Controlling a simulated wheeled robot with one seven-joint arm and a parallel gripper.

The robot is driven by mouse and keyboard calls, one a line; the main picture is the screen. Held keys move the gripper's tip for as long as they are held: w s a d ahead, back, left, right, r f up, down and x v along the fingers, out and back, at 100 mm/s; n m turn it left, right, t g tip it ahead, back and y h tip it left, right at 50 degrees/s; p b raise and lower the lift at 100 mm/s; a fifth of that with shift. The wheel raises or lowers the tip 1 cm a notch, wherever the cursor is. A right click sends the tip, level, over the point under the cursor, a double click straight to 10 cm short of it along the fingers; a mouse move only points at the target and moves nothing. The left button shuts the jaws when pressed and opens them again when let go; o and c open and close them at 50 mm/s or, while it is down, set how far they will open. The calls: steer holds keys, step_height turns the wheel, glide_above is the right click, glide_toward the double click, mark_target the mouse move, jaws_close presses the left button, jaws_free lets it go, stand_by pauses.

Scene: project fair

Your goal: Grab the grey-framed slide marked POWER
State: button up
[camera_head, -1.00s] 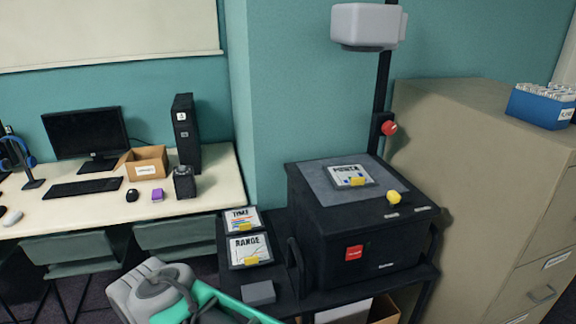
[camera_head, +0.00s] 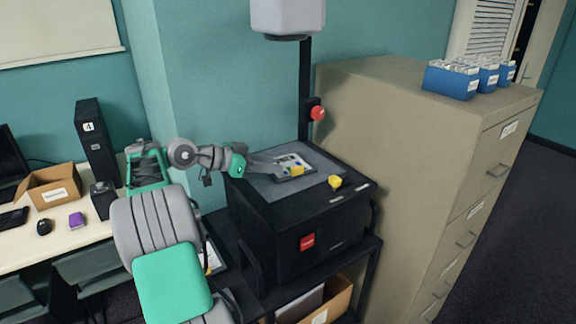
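The grey-framed slide (camera_head: 291,160) lies on the glass top of the black overhead projector (camera_head: 275,215). It has blue marks and a yellow tab, and its lettering is too small to read in this frame. My gripper (camera_head: 268,165) reaches in from the left, low over the projector top, with its fingertips at the slide's left edge. I cannot tell whether the fingers touch the slide or how far apart they are.
The projector's post with a red knob (camera_head: 318,113) rises behind the slide, under the grey head (camera_head: 288,16). A yellow knob (camera_head: 335,183) sits front right. A beige cabinet (camera_head: 400,150) stands right. Another slide (camera_head: 213,258) is mostly hidden behind my arm.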

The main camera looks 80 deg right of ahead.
steer(key=x, duration=0.8)
steer(key=shift+s+a+f, duration=0.15)
jaws_close()
stand_by(1.1)
